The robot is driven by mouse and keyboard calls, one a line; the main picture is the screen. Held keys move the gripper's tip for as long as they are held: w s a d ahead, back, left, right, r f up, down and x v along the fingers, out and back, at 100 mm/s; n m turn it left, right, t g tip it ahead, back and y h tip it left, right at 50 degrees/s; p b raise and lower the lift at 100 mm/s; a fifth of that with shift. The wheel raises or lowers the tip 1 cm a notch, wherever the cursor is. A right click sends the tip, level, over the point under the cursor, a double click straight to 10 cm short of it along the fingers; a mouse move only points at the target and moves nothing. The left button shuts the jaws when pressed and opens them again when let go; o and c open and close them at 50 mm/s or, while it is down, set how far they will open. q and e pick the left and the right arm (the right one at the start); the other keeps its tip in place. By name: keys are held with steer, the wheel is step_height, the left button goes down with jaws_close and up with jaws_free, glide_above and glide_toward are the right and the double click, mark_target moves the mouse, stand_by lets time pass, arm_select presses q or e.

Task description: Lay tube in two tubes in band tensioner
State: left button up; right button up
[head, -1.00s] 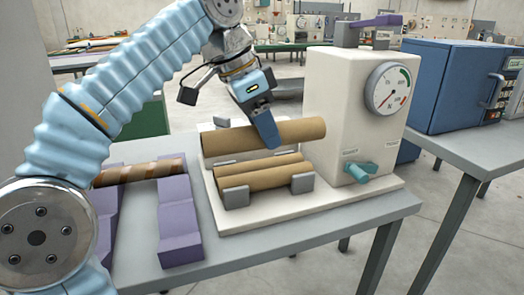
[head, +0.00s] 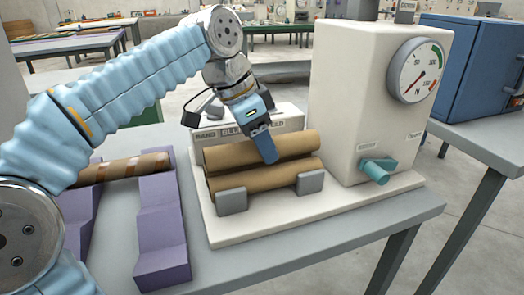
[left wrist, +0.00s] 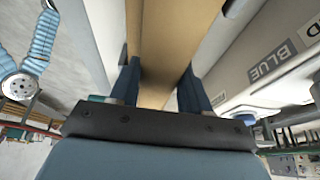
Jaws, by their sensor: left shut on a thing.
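The band tensioner (head: 362,90) is a white machine with a dial and a teal lever, on a white base. In its grey-stopped cradle lie brown cardboard tubes: a front tube (head: 270,178) behind the two grey stops, and another tube (head: 225,153) just behind and above it. My left gripper (head: 268,156) is shut on this rear tube, with its fingers pointing down across it. In the left wrist view the two blue fingers straddle the held tube (left wrist: 165,50). Whether another tube lies underneath is hidden. My right gripper is not in view.
A brown striped tube (head: 125,168) rests on purple supports (head: 162,235) at the left of the grey table (head: 300,245). A labelled white back plate (head: 285,118) stands behind the cradle. A blue cabinet (head: 470,70) is on another table at right.

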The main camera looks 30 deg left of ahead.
arm_select(q)
steer(key=shift+f, duration=0.45)
steer(key=shift+f, duration=0.15)
steer(key=o, duration=1.2)
steer(key=shift+c, duration=0.2)
steer(key=shift+r, duration=0.2)
steer(key=p+v, duration=0.2)
steer(key=v, duration=1)
steer(key=shift+p, duration=0.35)
